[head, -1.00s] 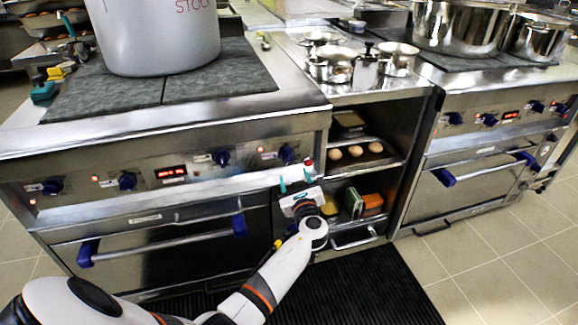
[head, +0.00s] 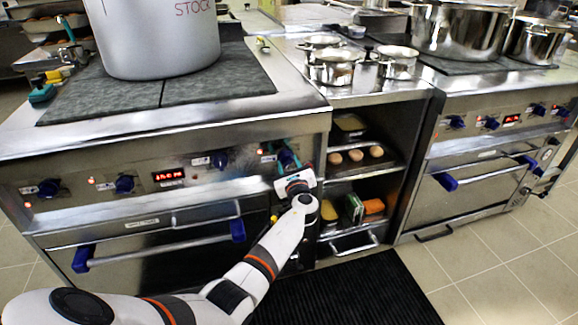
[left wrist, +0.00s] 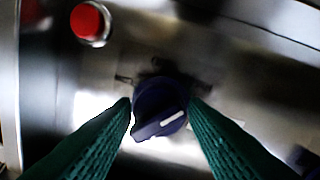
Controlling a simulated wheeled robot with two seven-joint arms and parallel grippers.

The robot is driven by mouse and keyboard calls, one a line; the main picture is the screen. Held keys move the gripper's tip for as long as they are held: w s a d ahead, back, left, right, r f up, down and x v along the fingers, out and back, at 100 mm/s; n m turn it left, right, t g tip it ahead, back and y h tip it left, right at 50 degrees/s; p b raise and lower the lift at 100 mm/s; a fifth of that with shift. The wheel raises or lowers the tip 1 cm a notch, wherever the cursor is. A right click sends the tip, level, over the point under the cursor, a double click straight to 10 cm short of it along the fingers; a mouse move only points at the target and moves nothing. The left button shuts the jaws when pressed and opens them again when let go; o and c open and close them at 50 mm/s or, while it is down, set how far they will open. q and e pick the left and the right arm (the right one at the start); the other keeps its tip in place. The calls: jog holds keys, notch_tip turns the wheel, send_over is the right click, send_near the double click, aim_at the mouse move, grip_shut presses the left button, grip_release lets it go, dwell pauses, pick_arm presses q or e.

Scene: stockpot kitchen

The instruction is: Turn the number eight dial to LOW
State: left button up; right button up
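My left gripper (head: 287,158) is at the rightmost blue dial on the left range's front panel and mostly hides it in the head view. In the left wrist view this dark blue dial (left wrist: 160,108) has a white mark toward its right side, and its grip bar is tilted. The green fingers of my left gripper (left wrist: 160,104) are apart, one on each side of the dial, very near its edges; I cannot tell whether they touch it. The dial's number and position labels are not readable. My right gripper is not in view.
A red button (left wrist: 90,22) sits beside the dial. Another blue dial (head: 220,160) is to the left on the panel. The oven handle (head: 160,246) lies below. A large stockpot (head: 150,45) stands on the range top. An open shelf (head: 365,165) is to the right.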

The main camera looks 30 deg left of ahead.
pick_arm(q)
jog(key=c, duration=0.5)
